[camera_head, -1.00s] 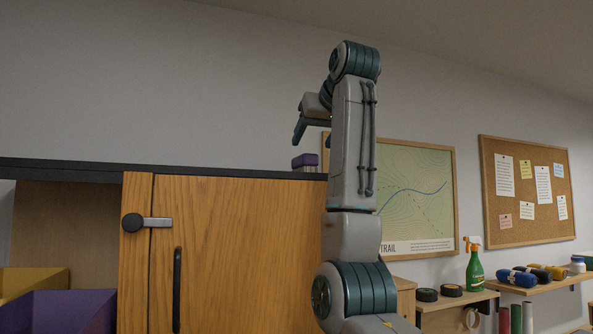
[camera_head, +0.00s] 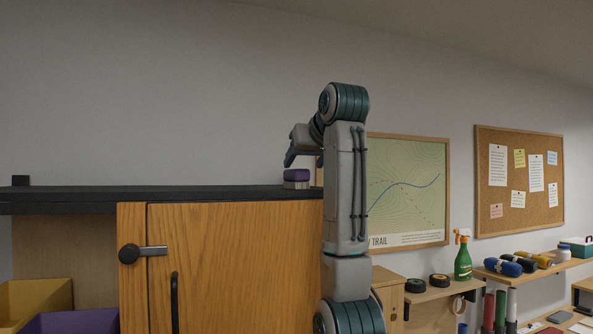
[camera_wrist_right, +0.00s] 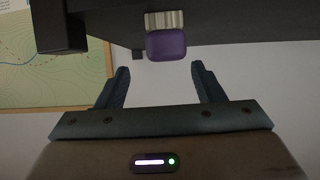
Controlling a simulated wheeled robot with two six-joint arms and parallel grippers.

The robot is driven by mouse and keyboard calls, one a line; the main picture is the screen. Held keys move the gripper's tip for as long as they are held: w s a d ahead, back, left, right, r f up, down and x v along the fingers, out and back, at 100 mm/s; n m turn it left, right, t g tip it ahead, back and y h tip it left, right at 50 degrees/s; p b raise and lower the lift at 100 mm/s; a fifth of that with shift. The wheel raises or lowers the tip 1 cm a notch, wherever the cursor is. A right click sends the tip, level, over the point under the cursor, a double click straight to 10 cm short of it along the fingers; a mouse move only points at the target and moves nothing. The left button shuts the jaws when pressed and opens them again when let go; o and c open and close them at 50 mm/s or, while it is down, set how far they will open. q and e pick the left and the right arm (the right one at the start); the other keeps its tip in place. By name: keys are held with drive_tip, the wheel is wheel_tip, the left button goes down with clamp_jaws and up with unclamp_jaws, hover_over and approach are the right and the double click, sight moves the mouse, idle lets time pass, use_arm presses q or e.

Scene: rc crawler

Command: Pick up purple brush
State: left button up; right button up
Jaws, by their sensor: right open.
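The purple brush (camera_head: 296,175) has a purple top over pale bristles. It sits on the dark top of the wooden cabinet, near its right end, in the head view. It also shows in the right wrist view (camera_wrist_right: 166,45), ahead of and between the fingertips, apart from them. My right gripper (camera_head: 289,160) is just above and beside the brush in the head view, partly hidden by its own arm. In the wrist view the fingers (camera_wrist_right: 162,78) are spread wide with nothing between them. My left gripper is not in view.
A trail map (camera_head: 405,190) hangs behind my right arm. Shelves at right hold a green spray bottle (camera_head: 463,257) and rolled items. Bins stand at lower left.

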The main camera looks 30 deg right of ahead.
drive_tip(key=shift+w+f+p, duration=0.1)
drive_tip(key=shift+w+p, duration=0.2)
drive_tip(key=shift+w, duration=0.05)
drive_tip(key=p+x, duration=0.1)
drive_tip(key=x, duration=0.1)
drive_tip(key=p+x, duration=0.1)
drive_tip(key=p, duration=0.1)
drive_tip(key=shift+w+a+f, duration=0.25)
drive_tip(key=shift+w+f, duration=0.05)
drive_tip(key=shift+w, duration=0.1)
drive_tip(key=shift+w+d+f, duration=0.15)
drive_tip(key=shift+w+f, duration=0.15)
drive_tip(key=shift+w, duration=0.05)
drive_tip(key=c, duration=1.1)
